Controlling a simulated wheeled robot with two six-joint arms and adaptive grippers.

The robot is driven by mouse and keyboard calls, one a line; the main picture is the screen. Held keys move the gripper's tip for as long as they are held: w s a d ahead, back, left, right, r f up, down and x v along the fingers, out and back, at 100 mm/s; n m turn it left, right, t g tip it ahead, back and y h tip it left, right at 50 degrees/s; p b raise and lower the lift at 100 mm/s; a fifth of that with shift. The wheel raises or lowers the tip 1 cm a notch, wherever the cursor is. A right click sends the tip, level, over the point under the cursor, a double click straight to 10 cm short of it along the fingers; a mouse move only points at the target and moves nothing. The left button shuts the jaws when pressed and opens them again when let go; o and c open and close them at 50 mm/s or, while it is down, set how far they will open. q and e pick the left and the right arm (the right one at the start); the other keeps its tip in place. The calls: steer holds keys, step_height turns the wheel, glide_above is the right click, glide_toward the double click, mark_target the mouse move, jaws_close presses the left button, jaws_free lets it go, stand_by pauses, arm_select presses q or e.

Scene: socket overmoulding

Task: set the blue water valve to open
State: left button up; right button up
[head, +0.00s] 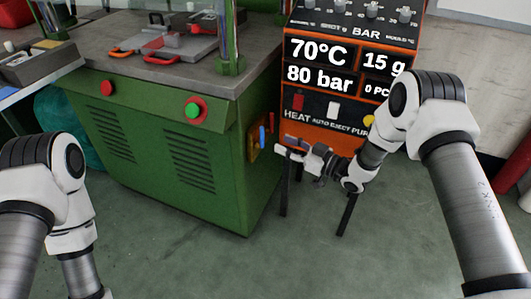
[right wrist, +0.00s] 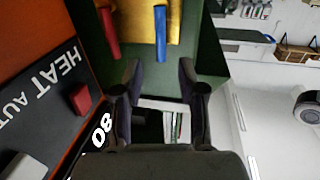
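The blue water valve (head: 262,137) is a short blue lever on a brass plate (head: 253,146) on the right side of the green machine. It looks upright in the head view. In the right wrist view the blue lever (right wrist: 160,32) lies ahead of my fingers, beside a red lever (right wrist: 108,33), nearly parallel to it. My right gripper (head: 284,150) is just right of the plate and below the levers. In the right wrist view its fingers (right wrist: 159,78) are apart with nothing between them, short of the blue lever. My left gripper is out of view; only left arm links show.
An orange and black control unit (head: 350,75) stands close behind my right gripper, on dark legs. The green machine (head: 165,150) carries a red-ringed green button (head: 194,110) and a worktop with a grey mould (head: 170,45). The floor (head: 250,265) in front is clear.

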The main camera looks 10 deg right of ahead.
steer(key=b+x, duration=0.1)
steer(key=x, duration=0.6)
steer(key=shift+a, duration=0.2)
steer(key=shift+w+r, duration=0.1)
steer(key=shift+w, duration=0.05)
jaws_close()
